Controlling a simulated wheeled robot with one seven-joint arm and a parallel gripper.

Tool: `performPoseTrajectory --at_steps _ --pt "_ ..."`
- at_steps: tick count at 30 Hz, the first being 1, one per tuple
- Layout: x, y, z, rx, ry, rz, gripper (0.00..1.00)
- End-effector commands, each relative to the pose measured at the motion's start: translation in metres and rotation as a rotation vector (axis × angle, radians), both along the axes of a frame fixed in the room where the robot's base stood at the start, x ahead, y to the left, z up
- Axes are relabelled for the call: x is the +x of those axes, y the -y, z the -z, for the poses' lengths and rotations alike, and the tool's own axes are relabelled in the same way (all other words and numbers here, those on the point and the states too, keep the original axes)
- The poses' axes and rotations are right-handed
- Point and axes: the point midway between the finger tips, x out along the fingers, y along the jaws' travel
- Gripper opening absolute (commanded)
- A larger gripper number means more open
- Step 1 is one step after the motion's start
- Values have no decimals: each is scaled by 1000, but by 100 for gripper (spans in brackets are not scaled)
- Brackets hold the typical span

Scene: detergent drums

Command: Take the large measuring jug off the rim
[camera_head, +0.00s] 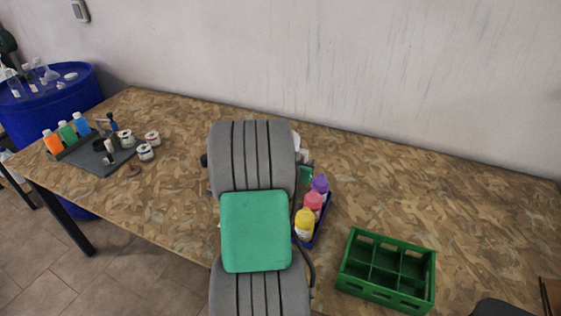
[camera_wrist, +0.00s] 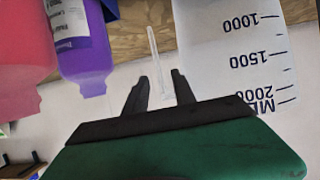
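The large measuring jug (camera_wrist: 235,55) is a translucent white vessel at the right of the wrist view. Its printed marks, such as 1000, 1500 and 2000, appear upside down. In the head view my arm hides most of it; a small white patch beside the arm (camera_head: 297,142) may be part of it. My gripper (camera_wrist: 161,82) has its two dark fingers apart, close beside the jug. A thin pale upright strip (camera_wrist: 156,55) shows between the fingers with gaps on both sides; I cannot tell whether it is the jug's handle. I cannot see what the jug rests on.
Purple (camera_head: 320,184), pink (camera_head: 313,202) and yellow (camera_head: 304,224) bottles stand in a blue holder right of my arm. A green divided crate (camera_head: 386,270) sits farther right. A blue drum (camera_head: 50,105) carries glassware at far left. The table's right back is clear.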

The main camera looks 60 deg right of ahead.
Motion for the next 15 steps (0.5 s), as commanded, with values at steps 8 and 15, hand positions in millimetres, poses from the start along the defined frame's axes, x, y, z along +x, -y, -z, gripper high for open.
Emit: performPoseTrajectory --at_steps 8,15 --pt "4 29 12 0 -1 0 32" --pt "4 28 12 0 -1 0 24"
